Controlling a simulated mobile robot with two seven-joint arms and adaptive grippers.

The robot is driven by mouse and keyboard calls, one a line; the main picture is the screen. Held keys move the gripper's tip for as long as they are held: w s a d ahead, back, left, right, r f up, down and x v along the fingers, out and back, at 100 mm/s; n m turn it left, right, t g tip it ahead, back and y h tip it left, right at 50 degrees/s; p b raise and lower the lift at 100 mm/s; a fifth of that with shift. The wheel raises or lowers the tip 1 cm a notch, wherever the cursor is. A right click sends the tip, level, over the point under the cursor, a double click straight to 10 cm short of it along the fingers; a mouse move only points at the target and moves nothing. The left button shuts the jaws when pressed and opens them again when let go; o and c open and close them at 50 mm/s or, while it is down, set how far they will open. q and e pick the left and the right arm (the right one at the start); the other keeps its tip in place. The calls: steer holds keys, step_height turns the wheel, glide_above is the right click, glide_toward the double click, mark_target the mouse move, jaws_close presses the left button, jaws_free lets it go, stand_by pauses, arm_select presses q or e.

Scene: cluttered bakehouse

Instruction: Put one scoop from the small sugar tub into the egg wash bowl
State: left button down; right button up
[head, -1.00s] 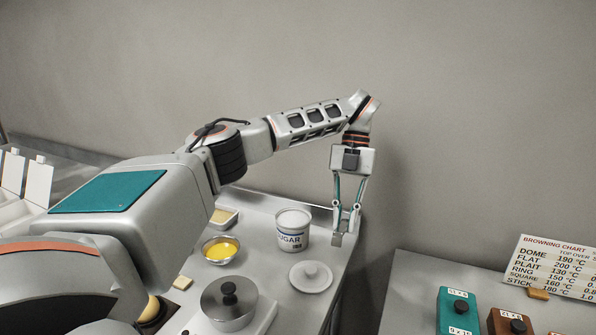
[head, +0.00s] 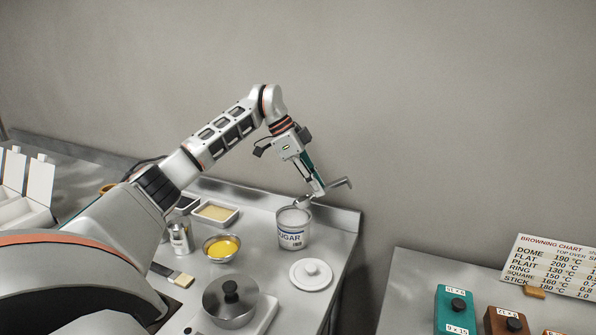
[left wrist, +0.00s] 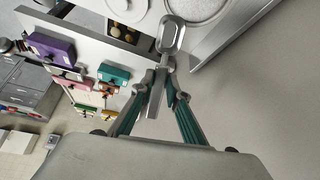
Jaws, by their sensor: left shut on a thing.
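The white sugar tub (head: 292,238), marked "SUGAR", stands open on the steel counter, with white sugar inside. Its white knobbed lid (head: 311,274) lies on the counter in front. The egg wash bowl (head: 207,254) is a small metal bowl with yellow liquid, left of the tub. My left gripper (head: 317,190) is shut on a grey metal scoop (head: 341,184), tilted, with the scoop's head just above the tub's rim. In the left wrist view the scoop's head (left wrist: 172,36) overlaps the tub's edge; I cannot tell whether it holds sugar. My right gripper is out of view.
A lidded metal pot (head: 230,306) stands at the front of the counter. A wall rises behind; a gap separates the right-hand counter (head: 410,285).

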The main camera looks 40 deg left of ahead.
mark_target(298, 199)
arm_select(q)
steer(key=a+r+n+t+y, duration=0.1)
steer(key=a+n+t+y, duration=0.2)
steer(key=a+n, duration=0.4)
steer(key=f+b, duration=0.2)
steer(key=f, duration=0.1)
steer(key=f+n+b, duration=0.1)
steer(key=f+b, duration=0.1)
steer(key=f, duration=0.1)
steer(key=f+n+b, duration=0.1)
steer(key=f+b, duration=0.1)
steer(key=f, duration=0.1)
steer(key=shift+w+a+t+y, duration=0.15)
steer(key=shift+w+t+y, duration=0.25)
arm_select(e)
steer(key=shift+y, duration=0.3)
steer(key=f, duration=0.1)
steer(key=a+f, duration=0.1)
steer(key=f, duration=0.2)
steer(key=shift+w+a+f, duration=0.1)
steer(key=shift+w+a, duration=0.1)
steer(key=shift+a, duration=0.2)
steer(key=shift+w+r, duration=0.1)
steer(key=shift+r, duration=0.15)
